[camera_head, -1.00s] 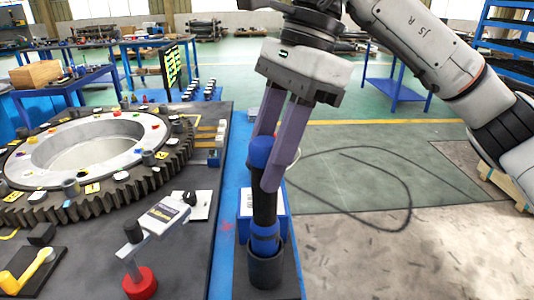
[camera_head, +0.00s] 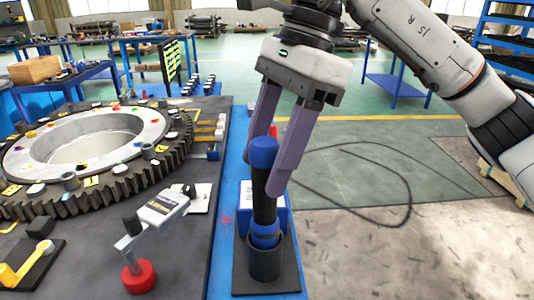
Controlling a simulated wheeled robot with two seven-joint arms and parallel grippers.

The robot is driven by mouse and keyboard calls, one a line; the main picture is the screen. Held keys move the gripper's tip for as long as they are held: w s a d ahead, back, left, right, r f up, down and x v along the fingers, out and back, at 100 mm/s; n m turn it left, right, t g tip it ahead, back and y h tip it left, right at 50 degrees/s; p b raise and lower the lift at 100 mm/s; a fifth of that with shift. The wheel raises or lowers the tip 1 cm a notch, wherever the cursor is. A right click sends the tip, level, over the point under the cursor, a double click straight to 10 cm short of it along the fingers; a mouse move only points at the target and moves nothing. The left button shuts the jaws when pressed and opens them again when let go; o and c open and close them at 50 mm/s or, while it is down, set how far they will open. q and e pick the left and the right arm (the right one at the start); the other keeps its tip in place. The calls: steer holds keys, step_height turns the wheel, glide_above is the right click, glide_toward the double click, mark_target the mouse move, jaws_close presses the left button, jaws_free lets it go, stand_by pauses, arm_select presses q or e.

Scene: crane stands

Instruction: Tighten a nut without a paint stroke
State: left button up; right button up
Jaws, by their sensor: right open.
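My right gripper (camera_head: 268,165) comes down from the top with its two purple fingers spread. The fingers stand on either side of the blue top of a black and blue tool (camera_head: 264,208), and I cannot tell whether they touch it. The tool stands upright in a dark cup-shaped holder (camera_head: 264,262) at the front. A large grey toothed ring (camera_head: 95,180) lies on the dark table at the left, with several nuts (camera_head: 69,180) and coloured marks on its top. My left gripper is not in view.
A grey and white device (camera_head: 160,210) with a crank and a red base (camera_head: 139,277) stands left of the holder. A yellow-handled tool (camera_head: 22,268) lies at the front left. A blue box (camera_head: 277,222) sits behind the holder. Open floor lies to the right.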

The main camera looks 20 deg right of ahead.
steer(key=shift+p+v, duration=2)
steer(key=shift+v, duration=0.6)
